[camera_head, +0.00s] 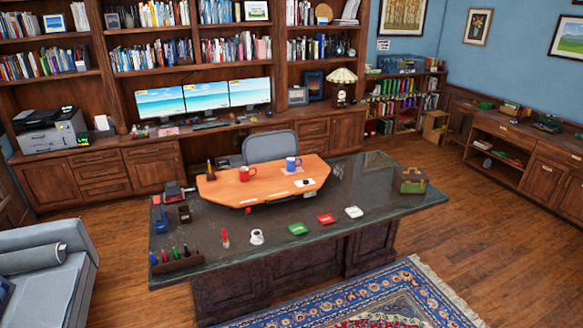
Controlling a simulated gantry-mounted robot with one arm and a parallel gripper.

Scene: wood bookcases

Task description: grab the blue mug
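The blue mug (291,164) stands upright on the orange wooden board (225,191) that lies on the large dark desk. It appears to rest on a small pale square. A red mug (245,174) stands on the same board, to the left of the blue mug. My gripper does not show in the head view.
The dark desk (340,215) also carries a white cup (257,237), a rack of pens (176,259), small green, red and white items and a bag-like box (413,181). A grey chair (270,146) stands behind it. Wood floor is open at right.

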